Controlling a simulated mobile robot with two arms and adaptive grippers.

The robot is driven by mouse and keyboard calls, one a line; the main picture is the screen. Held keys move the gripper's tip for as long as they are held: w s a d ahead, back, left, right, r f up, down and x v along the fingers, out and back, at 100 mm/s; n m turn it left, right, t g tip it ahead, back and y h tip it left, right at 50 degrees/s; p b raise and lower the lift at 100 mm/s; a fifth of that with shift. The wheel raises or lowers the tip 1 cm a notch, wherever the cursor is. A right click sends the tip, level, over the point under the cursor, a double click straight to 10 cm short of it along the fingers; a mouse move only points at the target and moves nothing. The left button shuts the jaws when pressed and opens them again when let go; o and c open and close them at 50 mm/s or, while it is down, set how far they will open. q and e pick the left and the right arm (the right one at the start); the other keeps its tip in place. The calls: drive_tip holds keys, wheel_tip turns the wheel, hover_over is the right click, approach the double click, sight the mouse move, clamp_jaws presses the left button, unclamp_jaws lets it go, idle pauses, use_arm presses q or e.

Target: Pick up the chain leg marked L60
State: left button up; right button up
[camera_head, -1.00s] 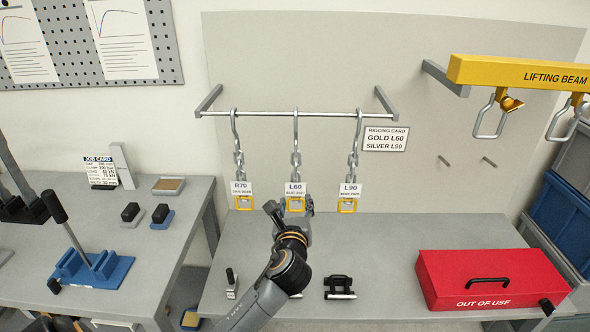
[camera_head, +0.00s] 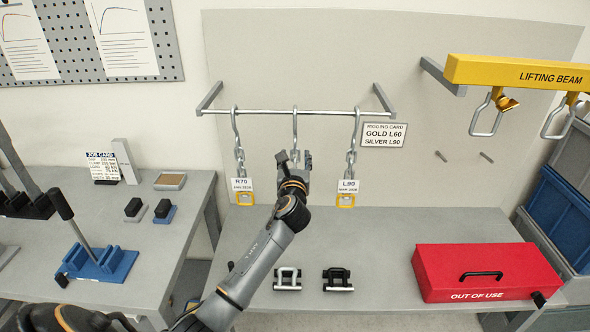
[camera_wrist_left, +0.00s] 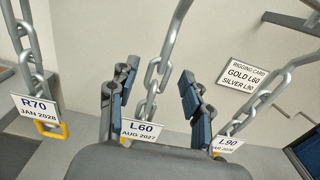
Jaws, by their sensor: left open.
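The chain leg marked L60 hangs from the rail in the head view, where its hook (camera_head: 295,122) shows and my arm hides its chain and tag. In the left wrist view its chain (camera_wrist_left: 152,82) and white tag (camera_wrist_left: 142,131), reading L60 AUG 2027, show. My left gripper (camera_head: 294,157) is open at this chain. In the wrist view its two blue-padded fingers (camera_wrist_left: 156,92) stand on either side of the links, with gaps visible. Chain legs R70 (camera_head: 240,160) and L90 (camera_head: 351,160) hang to the left and right. My right gripper is not in view.
The rail (camera_head: 265,112) carries the hooks. A rigging card (camera_head: 384,135) is on the panel. The yellow lifting beam (camera_head: 520,73) is at the upper right. A red box (camera_head: 487,262) and two small clamp-like fittings (camera_head: 338,280) sit on the bench.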

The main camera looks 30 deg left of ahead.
sight(295, 154)
use_arm(q)
drive_tip(key=shift+x, duration=1.6)
drive_tip(key=shift+s, duration=0.1)
clamp_jaws()
drive_tip(key=shift+r, duration=0.15)
